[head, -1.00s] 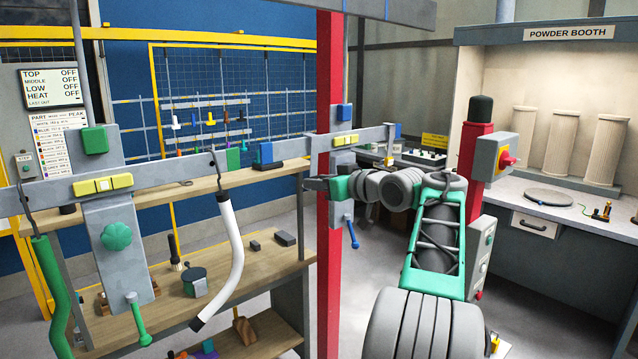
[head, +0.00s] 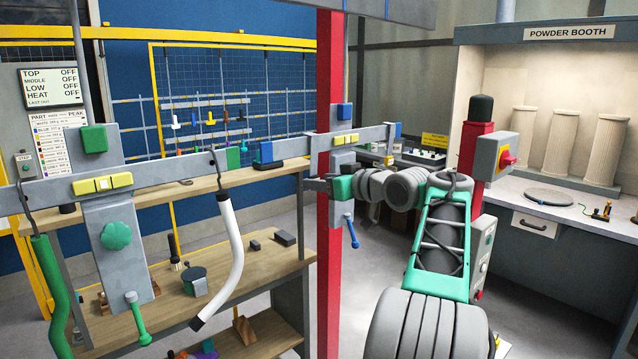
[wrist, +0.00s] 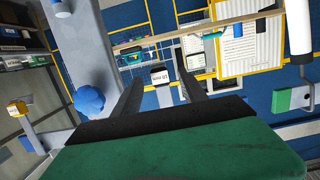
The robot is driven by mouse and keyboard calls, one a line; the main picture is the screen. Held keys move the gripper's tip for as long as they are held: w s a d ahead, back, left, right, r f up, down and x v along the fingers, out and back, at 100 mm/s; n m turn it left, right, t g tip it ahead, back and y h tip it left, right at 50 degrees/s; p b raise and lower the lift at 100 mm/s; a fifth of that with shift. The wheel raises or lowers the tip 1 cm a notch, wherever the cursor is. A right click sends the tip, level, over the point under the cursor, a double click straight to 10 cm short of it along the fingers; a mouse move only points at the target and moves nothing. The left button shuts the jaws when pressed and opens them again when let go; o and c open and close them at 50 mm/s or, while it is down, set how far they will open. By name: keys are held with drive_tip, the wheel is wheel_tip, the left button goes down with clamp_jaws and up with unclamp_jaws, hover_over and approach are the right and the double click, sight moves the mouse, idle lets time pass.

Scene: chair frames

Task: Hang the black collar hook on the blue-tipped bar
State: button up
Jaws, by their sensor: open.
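The likely black collar hook is a thin dark hook (head: 214,165) with a black collar (head: 222,196) on a white bent tube (head: 234,250). It hangs from the left grey bar beside that bar's green tip (head: 233,157). In the wrist view the white tube (wrist: 298,30) and its collar (wrist: 301,58) show at right. The blue-tipped bar (head: 367,137) crosses the red post and has a blue tip (head: 397,131) at its right end. My gripper (head: 313,184) is below this bar by the post. The wrist view shows its two fingers (wrist: 160,86) apart and empty.
The red post (head: 330,80) stands close to my gripper. A blue knob (head: 352,232) hangs below the bar. A green tube (head: 52,290) hangs at far left. A wooden bench (head: 240,270) with small items stands behind the white tube. The powder booth (head: 568,120) is at right.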

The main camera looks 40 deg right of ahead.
drive_tip(key=s+r, duration=0.1)
drive_tip(key=s, duration=0.6)
drive_tip(key=shift+r, duration=0.15)
drive_tip(key=shift+d, duration=0.1)
idle(0.6)
